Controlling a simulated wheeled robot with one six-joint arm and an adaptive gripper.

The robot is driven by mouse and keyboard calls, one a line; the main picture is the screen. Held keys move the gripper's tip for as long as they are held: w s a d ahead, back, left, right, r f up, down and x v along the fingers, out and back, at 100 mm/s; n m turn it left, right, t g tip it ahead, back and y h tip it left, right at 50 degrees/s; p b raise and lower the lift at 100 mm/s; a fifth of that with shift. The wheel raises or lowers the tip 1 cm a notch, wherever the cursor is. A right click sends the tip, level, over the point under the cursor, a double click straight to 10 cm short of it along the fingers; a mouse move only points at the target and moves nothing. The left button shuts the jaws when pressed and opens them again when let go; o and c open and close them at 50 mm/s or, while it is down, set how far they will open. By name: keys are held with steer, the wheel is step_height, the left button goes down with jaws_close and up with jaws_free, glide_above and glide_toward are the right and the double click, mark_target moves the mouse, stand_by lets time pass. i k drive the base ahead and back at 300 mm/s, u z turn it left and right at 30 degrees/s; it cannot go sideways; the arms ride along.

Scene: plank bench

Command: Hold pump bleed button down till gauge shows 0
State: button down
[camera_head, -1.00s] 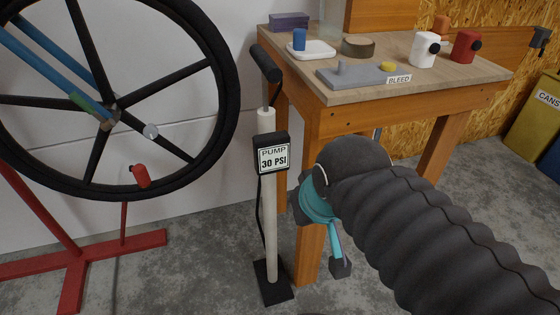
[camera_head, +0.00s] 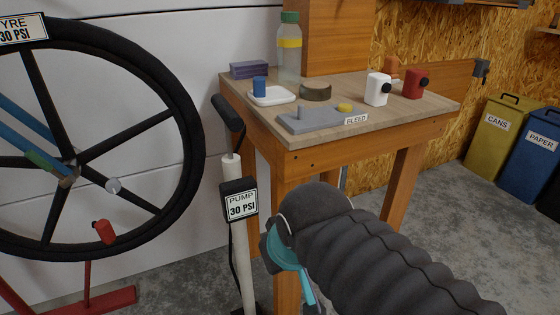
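The pump (camera_head: 243,260) stands upright on the floor in front of the bench's left side. Its gauge (camera_head: 240,202) reads 30 PSI. A grey plate (camera_head: 320,118) lies on the bench top by the front edge, with a BLEED label (camera_head: 356,119), a short grey peg and a yellow button (camera_head: 345,107) at its right end. My gripper (camera_head: 290,262) is low, in front of the bench and right of the pump, below the bench top and apart from the button. Its fingers are partly hidden by my arm and cut by the lower frame edge, so its opening cannot be judged.
On the bench (camera_head: 400,124) are a white bottle (camera_head: 377,89), a red bottle (camera_head: 414,84), a tape roll (camera_head: 316,92), a white dish (camera_head: 272,97) and a clear bottle (camera_head: 289,55). A bicycle wheel (camera_head: 190,130) with a 30 PSI tyre sign stands left. Bins (camera_head: 490,130) stand right.

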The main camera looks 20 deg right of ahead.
mark_target(344, 107)
steer(key=z, duration=1.2)
steer(key=k, duration=1.05)
steer(key=u, duration=1)
steer(key=i, duration=0.5)
steer(key=u, duration=0.05)
